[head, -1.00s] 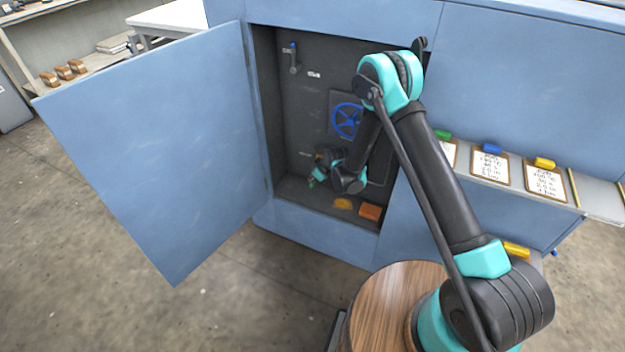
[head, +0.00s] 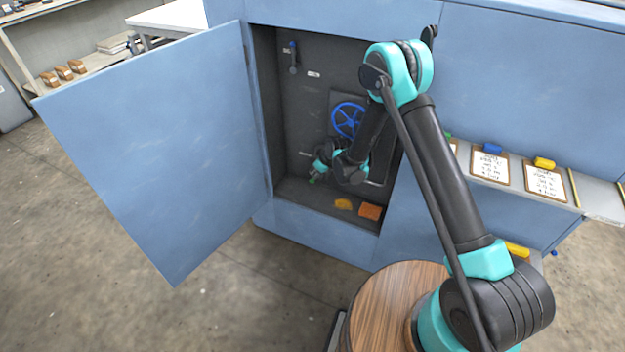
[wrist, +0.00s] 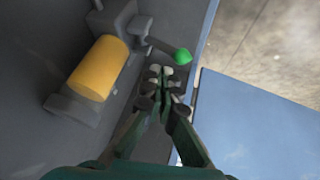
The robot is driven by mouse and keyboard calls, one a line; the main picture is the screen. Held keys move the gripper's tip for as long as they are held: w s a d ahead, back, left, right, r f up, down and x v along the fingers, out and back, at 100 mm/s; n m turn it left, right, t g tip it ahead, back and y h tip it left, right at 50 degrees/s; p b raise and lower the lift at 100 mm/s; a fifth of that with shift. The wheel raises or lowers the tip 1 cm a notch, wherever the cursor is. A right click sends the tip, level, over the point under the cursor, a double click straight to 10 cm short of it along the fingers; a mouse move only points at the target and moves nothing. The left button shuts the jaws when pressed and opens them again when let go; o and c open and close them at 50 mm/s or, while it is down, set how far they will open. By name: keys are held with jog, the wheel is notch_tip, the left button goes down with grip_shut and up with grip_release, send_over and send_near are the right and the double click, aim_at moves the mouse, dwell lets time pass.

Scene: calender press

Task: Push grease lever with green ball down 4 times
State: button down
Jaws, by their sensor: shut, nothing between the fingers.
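The grease lever (wrist: 158,45) is a short dark bar with a green ball (wrist: 183,56) on its end, in the wrist view. It sticks out from a grey mount beside a yellow cylinder (wrist: 98,68). My gripper (wrist: 163,73) is shut and empty, its fingertips close to the green ball. I cannot tell whether they touch it. In the head view my gripper (head: 319,167) is low inside the open cabinet. The green ball (head: 312,180) shows there as a small green spot by the fingertips; my wrist hides most of the lever and its mount.
The cabinet door (head: 160,150) stands open to the left. A blue handwheel (head: 348,119) is on the back wall above my wrist, with a small blue-tipped lever (head: 293,58) upper left. A yellow item (head: 343,204) and an orange block (head: 370,212) lie on the cabinet floor.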

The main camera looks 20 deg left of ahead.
jog(key=shift+w+d+r, duration=0.1)
jog(key=shift+w+r, duration=0.2)
jog(key=shift+r, duration=0.5)
jog(key=shift+w+a+r, duration=0.1)
jog(key=shift+w+r, duration=0.15)
jog(key=shift+r, duration=0.5)
jog(key=shift+w+d+r, duration=0.1)
jog(key=shift+w+r, duration=0.2)
jog(key=shift+r, duration=0.5)
jog(key=shift+r, duration=0.1)
jog(key=r, duration=0.1)
jog(key=w+r, duration=0.1)
jog(key=r, duration=0.1)
jog(key=shift+w+r, duration=0.15)
jog(key=shift+w, duration=0.05)
jog(key=shift+s+f, duration=0.5)
jog(key=shift+f, duration=0.9)
jog(key=shift+s+f, duration=0.55)
jog(key=shift+f, duration=0.8)
jog(key=shift+s+f, duration=0.5)
jog(key=shift+f, duration=0.9)
jog(key=shift+s+f, duration=0.1)
jog(key=shift+f, duration=0.05)
jog(key=shift+f, duration=0.2)
